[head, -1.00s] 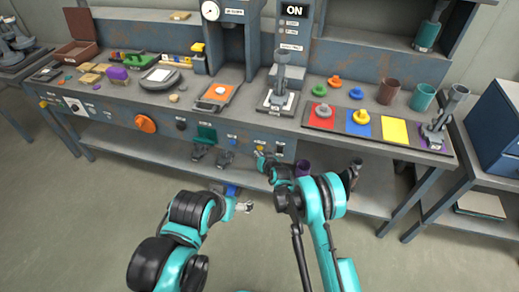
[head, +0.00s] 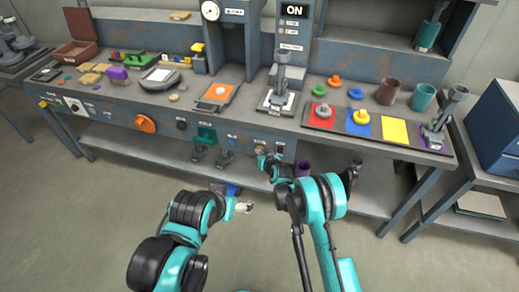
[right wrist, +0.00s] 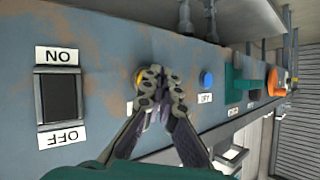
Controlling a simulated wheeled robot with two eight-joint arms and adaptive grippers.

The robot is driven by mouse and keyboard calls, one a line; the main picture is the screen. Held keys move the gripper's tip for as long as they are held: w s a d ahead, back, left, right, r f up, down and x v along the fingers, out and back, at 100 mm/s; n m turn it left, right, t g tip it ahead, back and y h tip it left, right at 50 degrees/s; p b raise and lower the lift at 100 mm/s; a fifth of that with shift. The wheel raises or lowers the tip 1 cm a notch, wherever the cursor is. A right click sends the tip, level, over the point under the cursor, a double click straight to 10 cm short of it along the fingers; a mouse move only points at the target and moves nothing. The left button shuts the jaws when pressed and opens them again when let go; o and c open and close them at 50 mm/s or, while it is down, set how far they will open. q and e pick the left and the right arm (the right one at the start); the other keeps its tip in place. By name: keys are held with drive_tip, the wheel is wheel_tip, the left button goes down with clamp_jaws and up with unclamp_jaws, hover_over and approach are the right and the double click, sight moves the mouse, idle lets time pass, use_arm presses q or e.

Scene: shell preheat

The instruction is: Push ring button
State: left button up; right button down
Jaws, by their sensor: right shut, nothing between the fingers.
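A yellow button (right wrist: 138,76) sits on the blue-grey front panel (right wrist: 95,95) in the right wrist view, mostly hidden behind my right gripper. Its label is covered, so I cannot read whether it says ring. My right gripper (right wrist: 152,78) is shut and empty, its fingertips right in front of the yellow button; whether they touch it I cannot tell. In the head view the right gripper (head: 262,153) is small at the bench's front panel. My left gripper (head: 243,207) hangs low in front of the bench, too small to judge its fingers.
A blue button (right wrist: 207,79) is right of the yellow one, and a black ON/OFF rocker switch (right wrist: 62,97) is left of it. A green part (right wrist: 243,80) and an orange knob (right wrist: 276,82) lie further right. The bench top (head: 190,98) above holds many objects.

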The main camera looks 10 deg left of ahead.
drive_tip(key=shift+w, duration=0.45)
idle(0.6)
idle(0.4)
drive_tip(key=shift+s, duration=0.85)
drive_tip(key=s, duration=0.5)
drive_tip(key=shift+a, duration=0.1)
idle(0.5)
